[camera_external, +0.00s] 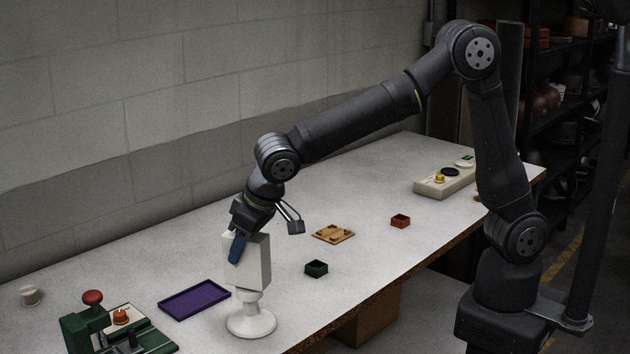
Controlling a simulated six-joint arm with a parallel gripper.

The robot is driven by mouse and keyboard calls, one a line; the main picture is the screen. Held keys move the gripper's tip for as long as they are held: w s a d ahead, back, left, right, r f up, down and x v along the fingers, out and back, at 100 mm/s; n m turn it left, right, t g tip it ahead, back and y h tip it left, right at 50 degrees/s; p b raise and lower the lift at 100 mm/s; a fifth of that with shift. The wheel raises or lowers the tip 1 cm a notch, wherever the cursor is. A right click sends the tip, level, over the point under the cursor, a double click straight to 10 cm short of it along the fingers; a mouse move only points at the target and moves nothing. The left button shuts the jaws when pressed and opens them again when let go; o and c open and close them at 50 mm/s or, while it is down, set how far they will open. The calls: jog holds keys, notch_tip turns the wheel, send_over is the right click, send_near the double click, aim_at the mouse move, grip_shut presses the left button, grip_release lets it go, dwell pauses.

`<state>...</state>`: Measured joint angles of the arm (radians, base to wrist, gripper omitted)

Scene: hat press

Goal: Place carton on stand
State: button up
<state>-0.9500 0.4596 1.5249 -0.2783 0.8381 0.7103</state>
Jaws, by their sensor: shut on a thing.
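A white box-shaped carton (257,266) is upright above the white stand (251,322), a round base with a narrow stem. My gripper (238,248) comes down from above and is shut on the carton at its upper left part. The carton's underside appears at the top of the stem. I cannot tell whether it touches the stand or hangs just over it.
A purple tray (194,299) lies left of the stand, and a green press with a red knob (92,298) is at the lower left. A green box (316,268), a wooden piece (333,234), a red box (400,220) and a button panel (445,181) lie to the right.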

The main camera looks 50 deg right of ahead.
jog(key=shift+f, duration=0.2)
jog(key=o, duration=1.1)
jog(key=shift+c, duration=0.2)
jog(key=shift+s+r, duration=0.1)
jog(key=shift+r, duration=0.35)
jog(key=v, duration=1.1)
jog(key=shift+s+r, duration=0.1)
jog(key=shift+r, duration=0.05)
